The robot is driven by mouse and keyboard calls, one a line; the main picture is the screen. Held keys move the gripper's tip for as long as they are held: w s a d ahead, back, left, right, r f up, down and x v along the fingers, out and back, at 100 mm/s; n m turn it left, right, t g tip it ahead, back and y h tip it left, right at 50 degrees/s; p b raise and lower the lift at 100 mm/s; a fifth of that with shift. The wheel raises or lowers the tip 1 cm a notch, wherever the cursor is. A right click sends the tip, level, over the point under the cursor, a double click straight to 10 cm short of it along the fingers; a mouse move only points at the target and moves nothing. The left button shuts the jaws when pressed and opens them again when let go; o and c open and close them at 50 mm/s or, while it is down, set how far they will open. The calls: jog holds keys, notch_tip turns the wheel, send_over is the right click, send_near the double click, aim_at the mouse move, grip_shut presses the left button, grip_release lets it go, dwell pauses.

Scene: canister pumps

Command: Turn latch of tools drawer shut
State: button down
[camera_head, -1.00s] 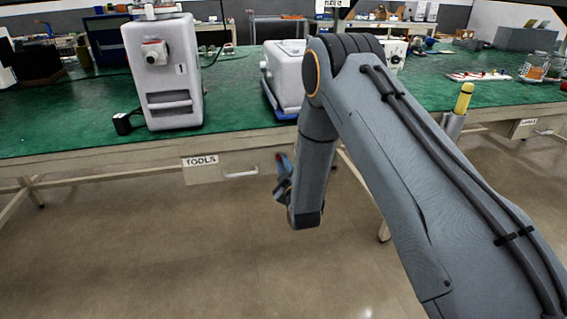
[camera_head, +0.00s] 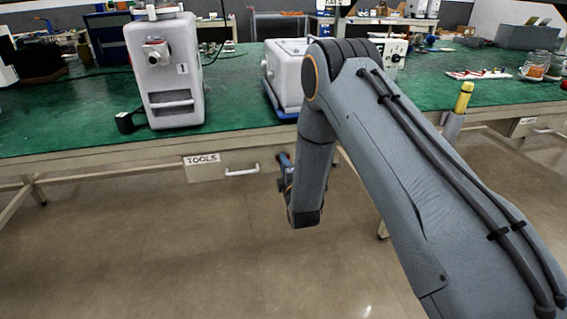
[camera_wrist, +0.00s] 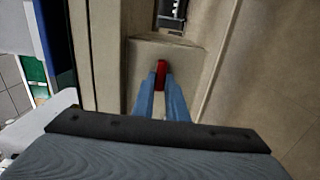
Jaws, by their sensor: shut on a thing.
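The tools drawer (camera_head: 207,172) is under the bench edge in the head view, with a "TOOLS" label and a pale handle (camera_head: 242,170). Its front looks flush with the bench frame, though I cannot tell exactly. In the wrist view a red latch (camera_wrist: 160,74) stands on a beige plate (camera_wrist: 185,52). My gripper (camera_wrist: 162,84) has its blue fingers closed on the red latch. In the head view my gripper (camera_head: 284,160) is at the right end of the drawer, partly behind my arm, and the latch is hidden there.
A white canister pump marked 1 (camera_head: 165,75) and a second white unit (camera_head: 287,72) stand on the green bench top (camera_head: 75,115). A yellow-handled tool (camera_head: 463,98) sits in a holder at the bench edge. The floor in front is clear.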

jog(key=shift+a, duration=0.1)
dwell(0.4)
jog(key=c, duration=1.8)
grip_release()
jog(key=shift+o, duration=0.2)
jog(key=v, duration=0.8)
